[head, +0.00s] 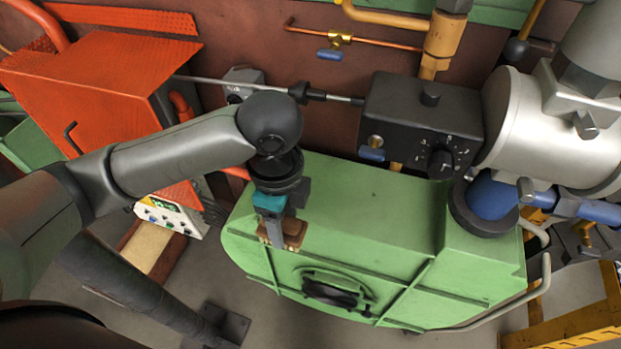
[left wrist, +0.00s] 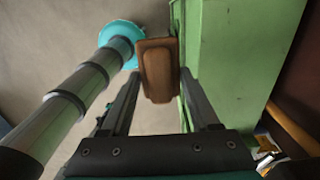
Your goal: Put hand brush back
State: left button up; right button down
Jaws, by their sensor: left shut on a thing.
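I cannot tell whether the brush touches the housing. The bristles are hidden. My right gripper is not in view.
The green housing (head: 350,210) fills the middle, with a black control box (head: 420,120) behind it. An orange cabinet (head: 85,85) and a button panel (head: 170,215) stand left. A yellow frame (head: 570,330) is at lower right. Bare floor (head: 280,325) lies in front.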

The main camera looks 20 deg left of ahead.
pick_arm(q)
jog(key=w+f, duration=0.1)
jog(key=w, duration=0.3)
jog(key=w+p, duration=0.1)
jog(key=w, duration=0.4)
jog(key=w+f, duration=0.1)
jog(key=w, duration=0.3)
jog(key=shift+w+d+f, duration=0.25)
jog(key=shift+w+f, duration=0.1)
jog(key=shift+w, duration=0.05)
jog(key=shift+w+f+p, duration=0.2)
jog(key=shift+f+p, duration=0.3)
jog(key=shift+f, duration=1.65)
jog(key=o, duration=1.3)
jog(key=shift+f, duration=0.1)
notch_tip(320, 180, up, 12)
jog(key=shift+r+b, duration=0.15)
jog(key=shift+b, duration=0.3)
